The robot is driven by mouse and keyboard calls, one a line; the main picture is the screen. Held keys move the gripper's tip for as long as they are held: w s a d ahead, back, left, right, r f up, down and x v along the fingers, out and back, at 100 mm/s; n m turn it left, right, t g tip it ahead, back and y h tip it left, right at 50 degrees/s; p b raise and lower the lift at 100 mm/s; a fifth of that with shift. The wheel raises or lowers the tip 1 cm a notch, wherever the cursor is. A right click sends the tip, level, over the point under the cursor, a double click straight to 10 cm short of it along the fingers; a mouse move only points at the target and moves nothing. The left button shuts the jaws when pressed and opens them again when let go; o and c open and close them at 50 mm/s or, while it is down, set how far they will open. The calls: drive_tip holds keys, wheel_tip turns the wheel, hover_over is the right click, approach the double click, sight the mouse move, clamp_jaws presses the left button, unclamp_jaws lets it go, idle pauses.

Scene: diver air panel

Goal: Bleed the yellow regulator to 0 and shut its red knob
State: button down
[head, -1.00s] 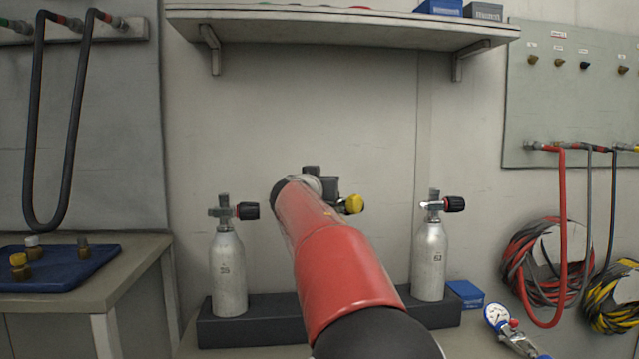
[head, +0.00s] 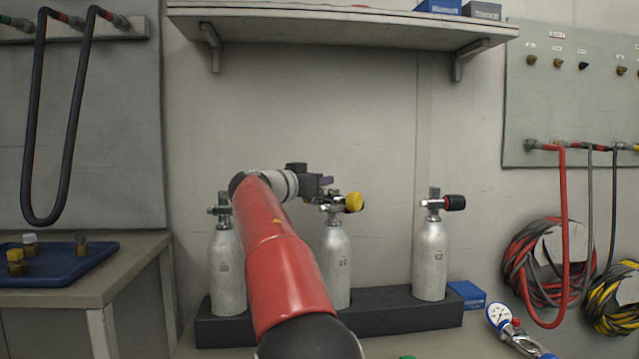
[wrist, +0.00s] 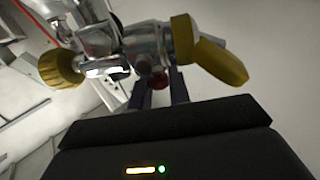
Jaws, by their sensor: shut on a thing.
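The middle silver cylinder (head: 337,262) stands upright in the dark rack. Its valve carries a round yellow knob (head: 354,202), which also shows at left in the wrist view (wrist: 60,68). A yellow winged part (wrist: 218,62) sits on metal fittings at right in the wrist view. My gripper (head: 328,183) reaches the valve from the left. No pressure reading on the yellow regulator can be made out.
Two more cylinders with dark-and-red knobs stand left (head: 228,270) and right (head: 430,262) in the rack (head: 390,312). A blue-rimmed gauge (head: 499,316) lies on the bench at right. A shelf (head: 340,25) hangs above. A blue tray (head: 60,270) is at left.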

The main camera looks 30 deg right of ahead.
drive_tip(key=g, duration=0.1)
drive_tip(key=m+g+p, duration=0.2)
drive_tip(key=shift+w+r+h, duration=0.1)
drive_tip(key=shift+r+h, duration=0.15)
drive_tip(key=shift+h, duration=0.05)
drive_tip(key=shift+f+m+g+p, duration=0.15)
drive_tip(key=shift+m+g+p, duration=0.65)
drive_tip(key=shift+g+p, duration=0.4)
drive_tip(key=shift+f+g, duration=0.1)
drive_tip(key=shift+g, duration=0.3)
drive_tip(key=c, duration=1.4)
unclamp_jaws()
drive_tip(key=shift+o, duration=0.2)
